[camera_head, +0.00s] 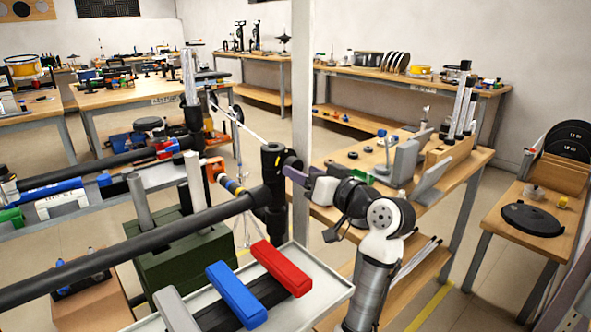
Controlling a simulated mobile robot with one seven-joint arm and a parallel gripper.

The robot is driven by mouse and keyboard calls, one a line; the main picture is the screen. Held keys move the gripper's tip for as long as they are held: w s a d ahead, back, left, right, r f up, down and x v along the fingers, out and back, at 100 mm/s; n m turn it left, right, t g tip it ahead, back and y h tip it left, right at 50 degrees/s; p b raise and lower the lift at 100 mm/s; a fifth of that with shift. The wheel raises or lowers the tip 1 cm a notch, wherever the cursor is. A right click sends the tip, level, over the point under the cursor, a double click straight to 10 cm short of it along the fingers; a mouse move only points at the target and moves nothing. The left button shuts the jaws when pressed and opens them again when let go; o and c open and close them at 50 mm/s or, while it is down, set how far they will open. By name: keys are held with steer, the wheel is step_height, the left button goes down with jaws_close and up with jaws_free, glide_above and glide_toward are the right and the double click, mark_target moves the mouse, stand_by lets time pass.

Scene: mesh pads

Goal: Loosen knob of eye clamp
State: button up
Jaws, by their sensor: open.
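A black eye clamp (272,190) stands upright at the end of a long black bar (150,240) in the middle of the view. A small dark knob (291,159) sticks out on its right side near the top. My gripper (297,174) comes in from the right, with a purple-grey finger close to the knob. The gripper is open. The finger overlaps the knob's lower edge in the picture, and I cannot tell whether they touch. The far finger and part of the knob are hidden.
A pale tray (318,268) with red (281,268) and blue (237,295) blocks lies below the clamp. A grey post (302,100) rises behind my gripper. A wooden bench (330,205) with grey plates stands to the right. A dark green box (180,262) sits under the bar.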

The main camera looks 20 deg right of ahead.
steer(key=v, duration=0.9)
steer(key=shift+s, duration=0.25)
steer(key=shift+d, duration=0.1)
